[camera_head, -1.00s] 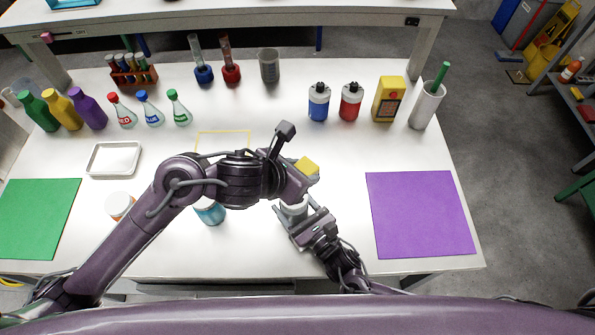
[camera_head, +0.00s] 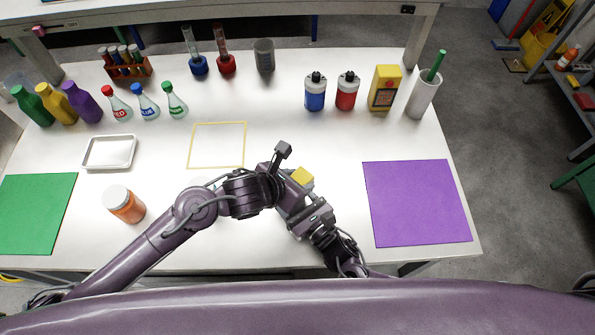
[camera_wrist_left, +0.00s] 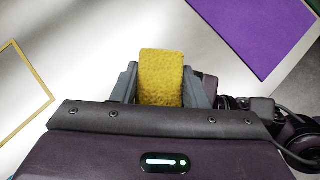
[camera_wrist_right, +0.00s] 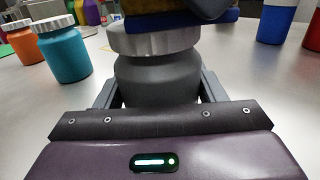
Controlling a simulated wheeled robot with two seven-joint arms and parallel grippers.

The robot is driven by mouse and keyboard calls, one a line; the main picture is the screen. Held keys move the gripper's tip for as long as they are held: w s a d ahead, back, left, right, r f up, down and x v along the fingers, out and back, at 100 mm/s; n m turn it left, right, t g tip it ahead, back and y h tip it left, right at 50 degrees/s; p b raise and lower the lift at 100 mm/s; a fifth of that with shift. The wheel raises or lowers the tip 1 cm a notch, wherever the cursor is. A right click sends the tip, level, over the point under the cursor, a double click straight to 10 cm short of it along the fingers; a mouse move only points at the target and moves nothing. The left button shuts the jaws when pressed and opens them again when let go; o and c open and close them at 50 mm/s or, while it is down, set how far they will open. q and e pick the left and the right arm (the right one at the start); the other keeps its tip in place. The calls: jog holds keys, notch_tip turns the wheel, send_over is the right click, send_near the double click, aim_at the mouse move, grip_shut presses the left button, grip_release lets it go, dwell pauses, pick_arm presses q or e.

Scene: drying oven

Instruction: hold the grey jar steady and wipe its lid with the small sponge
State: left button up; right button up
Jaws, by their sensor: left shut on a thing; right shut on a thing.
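The small sponge (camera_head: 303,176) is yellow on top and shows large in the left wrist view (camera_wrist_left: 161,78). My left gripper (camera_head: 297,182) is shut on it, a finger on each side. The grey jar (camera_wrist_right: 157,80) stands in the right wrist view with its pale ribbed lid (camera_wrist_right: 153,40) on. My right gripper (camera_wrist_right: 158,95) is shut around the jar's body. The sponge's blue underside (camera_wrist_right: 180,19) is at the lid's top and appears to touch it. In the head view the jar is mostly hidden under my grippers.
An orange jar (camera_head: 123,205) stands left of my left arm. A teal jar (camera_wrist_right: 62,50) shows in the right wrist view. A purple mat (camera_head: 418,203) lies right, a yellow outlined square (camera_head: 217,123) behind, and bottles (camera_head: 315,92) farther back. The table between square and purple mat is clear.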

pick_arm(q)
jog(key=shift+s+a+f, duration=0.1)
jog(key=shift+a, duration=1.65)
jog(key=shift+d, duration=1.85)
jog(key=shift+a+r, duration=0.1)
jog(key=shift+r, duration=4)
